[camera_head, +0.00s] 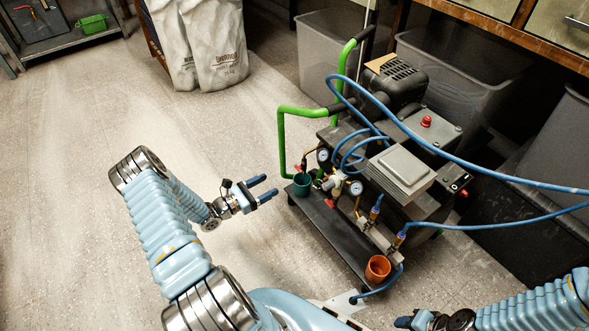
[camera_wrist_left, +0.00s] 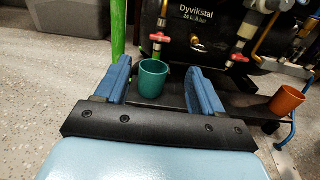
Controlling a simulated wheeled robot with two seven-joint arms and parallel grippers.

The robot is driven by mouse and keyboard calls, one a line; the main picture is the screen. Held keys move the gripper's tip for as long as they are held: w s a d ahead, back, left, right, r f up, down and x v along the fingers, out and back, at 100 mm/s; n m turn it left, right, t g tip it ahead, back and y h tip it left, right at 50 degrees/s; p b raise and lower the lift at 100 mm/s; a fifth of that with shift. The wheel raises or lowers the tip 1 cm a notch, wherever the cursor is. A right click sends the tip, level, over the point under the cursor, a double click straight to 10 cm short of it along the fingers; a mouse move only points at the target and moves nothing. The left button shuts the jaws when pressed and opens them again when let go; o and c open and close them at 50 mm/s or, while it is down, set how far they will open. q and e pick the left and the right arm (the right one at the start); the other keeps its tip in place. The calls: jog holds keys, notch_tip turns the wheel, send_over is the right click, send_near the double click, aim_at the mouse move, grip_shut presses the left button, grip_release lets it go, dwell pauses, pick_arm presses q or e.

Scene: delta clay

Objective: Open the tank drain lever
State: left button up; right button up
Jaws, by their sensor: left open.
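The black tank (camera_wrist_left: 225,30), lettered "Dyvikstal", sits on a low cart. A small red lever (camera_wrist_left: 160,38) shows on its front left in the left wrist view, above a teal cup (camera_wrist_left: 152,80). A second red lever (camera_wrist_left: 238,57) is farther right, below a pipe. I cannot tell for sure which lever is the drain's. My left gripper (camera_head: 265,188) is open and empty, just left of the cart, its blue fingers pointing at the teal cup (camera_head: 302,184). My right gripper (camera_head: 404,322) is at the bottom edge, partly cut off; its fingers are unclear.
The cart has a green handle frame (camera_head: 283,140) at its left, close to my left gripper. An orange cup (camera_head: 377,268) stands on the cart's near end. Blue hoses (camera_head: 450,152) loop over the cart to the right. Open floor (camera_head: 80,150) lies left.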

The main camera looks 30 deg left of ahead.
aim_at(298, 169)
pick_arm(q)
jog(key=b+x, duration=0.1)
jog(key=x, duration=1.1)
jog(key=c, duration=1.1)
jog(key=shift+o, duration=0.2)
